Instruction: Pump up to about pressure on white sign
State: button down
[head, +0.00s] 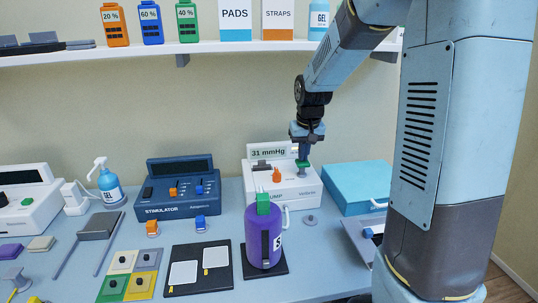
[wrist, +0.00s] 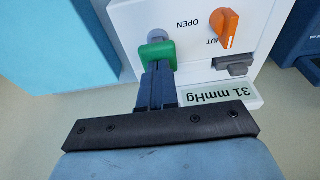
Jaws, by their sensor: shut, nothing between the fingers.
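The white pump (head: 300,196) stands on the blue table toward the back. Its pale display strip (head: 268,153) reads 31 mmHg, and the same reading shows upside down in the wrist view (wrist: 215,92). A green button (wrist: 157,52) sits on the pump's top, right of the orange knob (head: 277,174). The knob (wrist: 229,28) lies by the words OPEN and SHUT, partly covering SHUT. My gripper (head: 304,157) is shut and empty, its fingertips at the green button. Whether they press it down is unclear. I see no separate white sign with a target pressure.
A purple canister (head: 264,240) with a green top stands in front of the pump. A blue case (head: 356,184) lies to its right, and the blue stimulator (head: 183,188) stands to its left. A shelf (head: 225,48) with bottles and boxes runs above.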

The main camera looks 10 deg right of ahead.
jog(key=shift+f, duration=1.3)
jog(key=shift+r, duration=1.95)
jog(key=shift+r, duration=2.5)
